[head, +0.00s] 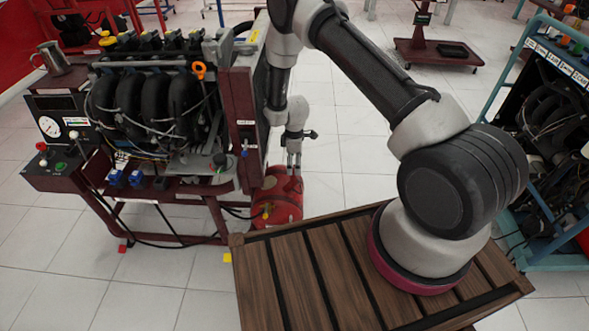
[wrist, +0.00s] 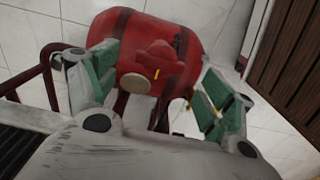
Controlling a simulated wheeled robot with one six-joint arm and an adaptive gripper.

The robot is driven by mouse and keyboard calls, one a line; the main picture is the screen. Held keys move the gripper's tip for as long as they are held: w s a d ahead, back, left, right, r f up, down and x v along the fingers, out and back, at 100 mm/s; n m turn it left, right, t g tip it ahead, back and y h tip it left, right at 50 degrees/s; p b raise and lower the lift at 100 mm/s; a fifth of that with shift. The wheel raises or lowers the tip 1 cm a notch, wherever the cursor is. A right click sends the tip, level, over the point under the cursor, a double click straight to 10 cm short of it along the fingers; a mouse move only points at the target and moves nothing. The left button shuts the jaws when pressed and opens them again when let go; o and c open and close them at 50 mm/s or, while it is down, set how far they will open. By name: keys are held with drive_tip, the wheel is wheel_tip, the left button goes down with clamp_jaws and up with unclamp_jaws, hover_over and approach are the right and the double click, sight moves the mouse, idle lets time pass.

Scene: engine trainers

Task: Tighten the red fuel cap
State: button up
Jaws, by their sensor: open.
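The red fuel tank (head: 285,204) sits low beside the engine trainer in the head view. In the wrist view the tank (wrist: 118,32) fills the upper middle, with two dark straps around it. The red fuel cap (wrist: 157,58) stands on it and bears a short yellow mark. A pale round disc (wrist: 136,84) is on the tank beside the cap. My gripper (head: 294,168) points down over the tank in the head view. In the wrist view my gripper (wrist: 157,75) is open, its green-padded fingers apart on either side of the cap, with nothing held.
The engine trainer (head: 150,100) on its maroon frame stands close to the left of my arm. My slatted wooden deck (head: 300,280) is in front. A teal-framed trainer (head: 560,130) stands at the right. White tiled floor (head: 350,150) is open behind the tank.

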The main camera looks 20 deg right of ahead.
drive_tip(key=shift+f, duration=1.9)
drive_tip(key=shift+c, duration=0.2)
drive_tip(key=c, duration=1)
